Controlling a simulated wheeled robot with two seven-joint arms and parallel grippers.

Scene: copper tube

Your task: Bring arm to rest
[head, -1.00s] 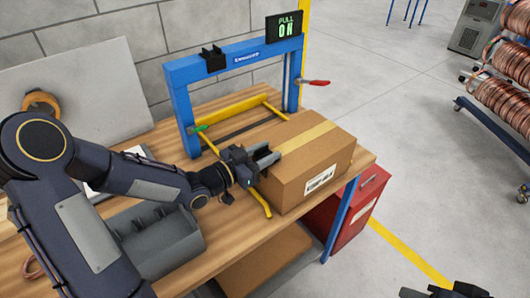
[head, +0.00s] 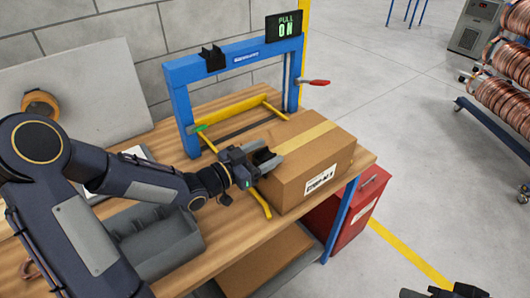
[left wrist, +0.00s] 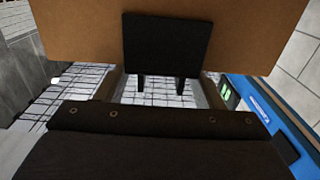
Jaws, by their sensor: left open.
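My left gripper (head: 262,166) is open beside the left side of the cardboard box (head: 310,165). The box is closed with yellow tape and has a white label. In the left wrist view the box (left wrist: 80,35) fills the top, with a dark finger (left wrist: 165,45) in front of it. I cannot tell whether the gripper touches the box. My right gripper (head: 450,291) shows only in part at the bottom right edge of the head view; its jaws are not clear.
A blue frame (head: 183,105) with a lit display (head: 284,26) and a red lever (head: 317,82) stands behind the box. A grey tray (head: 160,245) lies on the wooden bench (head: 225,245) under my left arm. A red cabinet (head: 350,215) stands below.

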